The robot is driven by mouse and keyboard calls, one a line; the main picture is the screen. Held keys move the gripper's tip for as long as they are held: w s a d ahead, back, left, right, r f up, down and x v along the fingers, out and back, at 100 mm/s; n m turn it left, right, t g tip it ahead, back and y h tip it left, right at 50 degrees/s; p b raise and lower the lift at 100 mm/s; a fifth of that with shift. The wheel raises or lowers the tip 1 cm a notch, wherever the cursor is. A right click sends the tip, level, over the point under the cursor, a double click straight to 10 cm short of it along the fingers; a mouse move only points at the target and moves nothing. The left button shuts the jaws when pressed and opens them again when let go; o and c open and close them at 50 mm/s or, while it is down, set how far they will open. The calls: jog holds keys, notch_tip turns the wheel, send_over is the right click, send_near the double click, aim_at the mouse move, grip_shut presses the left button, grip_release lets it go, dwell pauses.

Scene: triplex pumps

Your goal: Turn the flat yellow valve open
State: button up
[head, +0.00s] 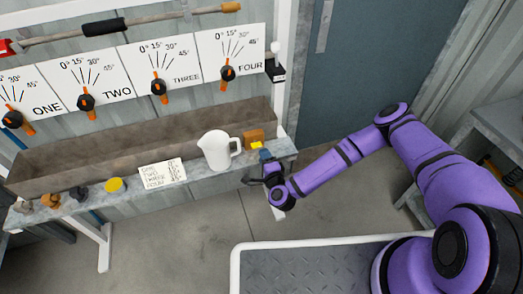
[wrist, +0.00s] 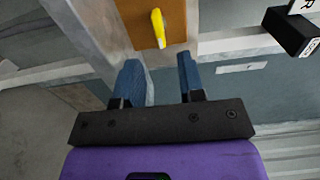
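A small yellow handle (wrist: 158,28) sits on a brown block (wrist: 137,20) in the wrist view; I take it for the flat yellow valve. The handle looks narrow and points nearly along my fingers. In the head view the yellow piece (head: 256,145) shows in front of the brown block (head: 254,135), at the right end of the shelf. My gripper (wrist: 159,62) has its two blue fingers apart with nothing between them. The handle lies just beyond the fingertips, roughly centred between them. In the head view my gripper (head: 265,157) is close to the yellow piece; contact cannot be told.
A white jug (head: 216,150) stands left of the block on the shelf (head: 200,178). A written note (head: 161,173), a yellow round piece (head: 115,185) and small fittings lie further left. Numbered dials with orange-black levers (head: 158,88) hang above. Floor in front is clear.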

jog(key=v, duration=0.6)
jog(key=shift+w, duration=0.1)
dwell(0.3)
